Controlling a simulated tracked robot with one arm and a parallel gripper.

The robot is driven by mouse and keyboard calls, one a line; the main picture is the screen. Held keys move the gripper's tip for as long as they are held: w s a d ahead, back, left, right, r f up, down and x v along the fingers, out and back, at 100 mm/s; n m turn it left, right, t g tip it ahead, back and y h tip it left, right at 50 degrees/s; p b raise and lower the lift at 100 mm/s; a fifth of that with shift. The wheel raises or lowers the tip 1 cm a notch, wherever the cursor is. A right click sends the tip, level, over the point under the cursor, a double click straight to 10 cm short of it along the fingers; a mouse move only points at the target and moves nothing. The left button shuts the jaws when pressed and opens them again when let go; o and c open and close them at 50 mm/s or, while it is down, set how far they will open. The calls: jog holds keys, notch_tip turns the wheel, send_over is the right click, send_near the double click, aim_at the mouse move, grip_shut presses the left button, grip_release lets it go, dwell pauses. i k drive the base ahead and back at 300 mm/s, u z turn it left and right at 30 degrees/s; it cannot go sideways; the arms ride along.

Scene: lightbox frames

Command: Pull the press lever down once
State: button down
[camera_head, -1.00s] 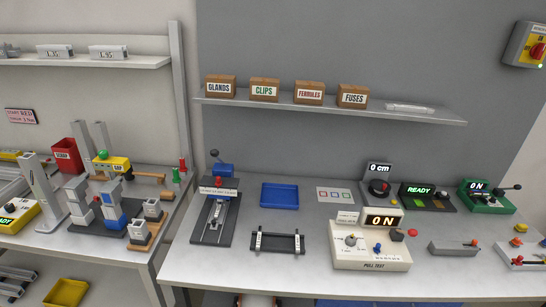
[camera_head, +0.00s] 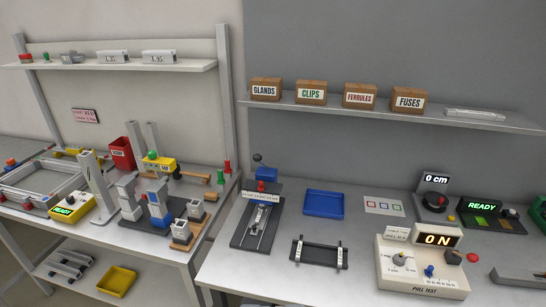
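A device that looks like the press (camera_head: 250,232) stands on the right-hand bench, near its left end. A lever with a dark ball end (camera_head: 257,158) sticks up at the blue block, tilted to the left. My gripper is not in view.
A blue tray (camera_head: 324,204), a small black rack (camera_head: 319,252) and a pull-test box (camera_head: 418,270) reading "0 N" stand right of the press. A shelf (camera_head: 350,110) with labelled boxes hangs above. The left bench is crowded with fixtures. A gap separates the benches.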

aim_at(258, 158)
jog(key=i, duration=0.85)
jog(key=u, duration=0.05)
